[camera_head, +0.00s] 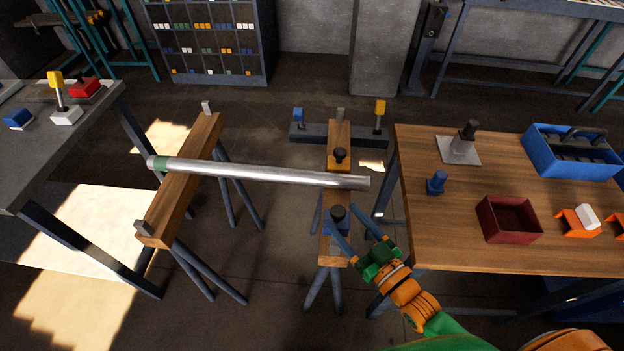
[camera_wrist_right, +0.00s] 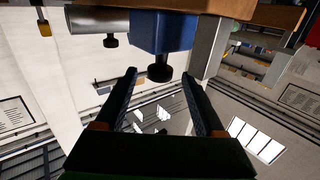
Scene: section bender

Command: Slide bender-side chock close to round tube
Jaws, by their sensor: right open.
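The round tube (camera_head: 260,174) is a long silver pipe with a greenish left end, lying across two wooden trestles. On the right trestle, a blue chock (camera_head: 334,226) with a black knob (camera_head: 338,212) sits on the near side of the tube, with a gap between them. A wooden block (camera_head: 340,163) with a black knob is on the tube's far side. My right gripper (camera_head: 347,228) is open at the blue chock. In the right wrist view the blue chock (camera_wrist_right: 163,32) and its knob (camera_wrist_right: 160,70) show between the open fingers (camera_wrist_right: 160,78). My left gripper is out of view.
The left trestle (camera_head: 178,190) has upright end stops. A wooden table (camera_head: 450,250) with a red tray (camera_head: 508,218) and a blue toolbox (camera_head: 570,150) stands close on the right. A dark beam (camera_head: 310,131) with blue and yellow parts lies behind the right trestle.

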